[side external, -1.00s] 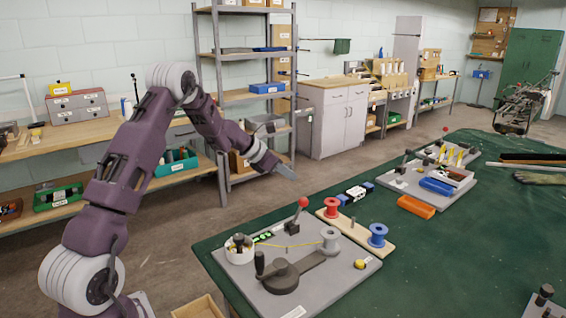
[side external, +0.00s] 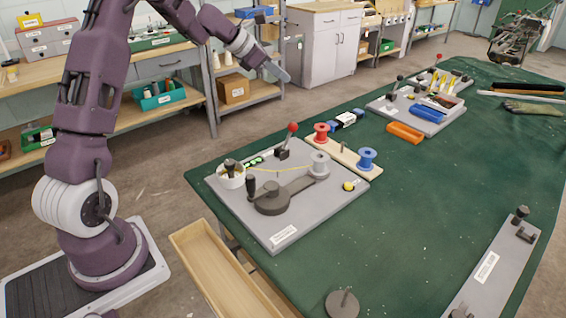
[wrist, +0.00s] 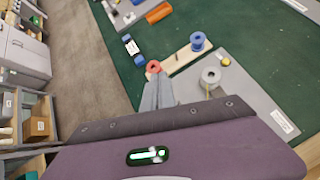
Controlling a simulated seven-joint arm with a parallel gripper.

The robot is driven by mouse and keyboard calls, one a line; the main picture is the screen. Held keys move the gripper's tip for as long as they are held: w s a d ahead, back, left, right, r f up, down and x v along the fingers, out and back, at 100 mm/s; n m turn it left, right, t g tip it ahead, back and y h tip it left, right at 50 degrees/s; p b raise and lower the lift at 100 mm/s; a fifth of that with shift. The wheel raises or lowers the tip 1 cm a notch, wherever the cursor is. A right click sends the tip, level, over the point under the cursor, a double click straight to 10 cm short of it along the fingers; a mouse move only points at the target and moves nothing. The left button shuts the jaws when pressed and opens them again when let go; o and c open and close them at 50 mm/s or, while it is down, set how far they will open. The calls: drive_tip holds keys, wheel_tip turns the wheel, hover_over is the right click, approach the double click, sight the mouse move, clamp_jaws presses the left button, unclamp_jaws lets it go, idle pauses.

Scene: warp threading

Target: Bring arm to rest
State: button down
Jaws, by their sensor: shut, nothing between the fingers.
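My gripper (side external: 279,73) is shut and empty, held in the air left of the green table's far left edge in the side external view. In the wrist view its fingers (wrist: 158,92) are together, with the red spool (wrist: 153,67) in view just past their tips. A grey base plate (side external: 310,225) on the green table (side external: 430,200) carries a crank arm, a red-knobbed lever (side external: 292,128), a white cup (side external: 231,176) and a grey spool (side external: 319,164). A yellow thread runs between the cup and the grey spool.
A wooden strip holds a red spool (side external: 321,132) and a blue spool (side external: 366,158). Beyond are an orange tray (side external: 404,132) and a second grey station with a blue tray (side external: 427,113). An open wooden drawer (side external: 205,262) stands beside the table. The table's middle is clear.

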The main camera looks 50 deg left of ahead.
drive_tip(key=s+d+r+m+g+h, duration=0.1)
drive_tip(key=s+d+r+m, duration=0.3)
drive_tip(key=d, duration=0.3)
drive_tip(key=s+d+r+m, duration=0.3)
drive_tip(key=d+m, duration=0.2)
drive_tip(key=d, duration=0.2)
drive_tip(key=s+d+r+m+g, duration=0.2)
drive_tip(key=s+d+r+m, duration=0.1)
drive_tip(key=s+d+m, duration=0.85)
drive_tip(key=s+f+m+y, duration=0.1)
drive_tip(key=s+m, duration=0.4)
drive_tip(key=s, duration=0.5)
drive_tip(key=s+a+f+m+y, duration=0.1)
drive_tip(key=s+f+m, duration=0.3)
drive_tip(key=s, duration=0.6)
drive_tip(key=shift+s+f+m+g+y, duration=0.25)
drive_tip(key=shift+m+y, duration=0.35)
drive_tip(key=shift+m, duration=0.35)
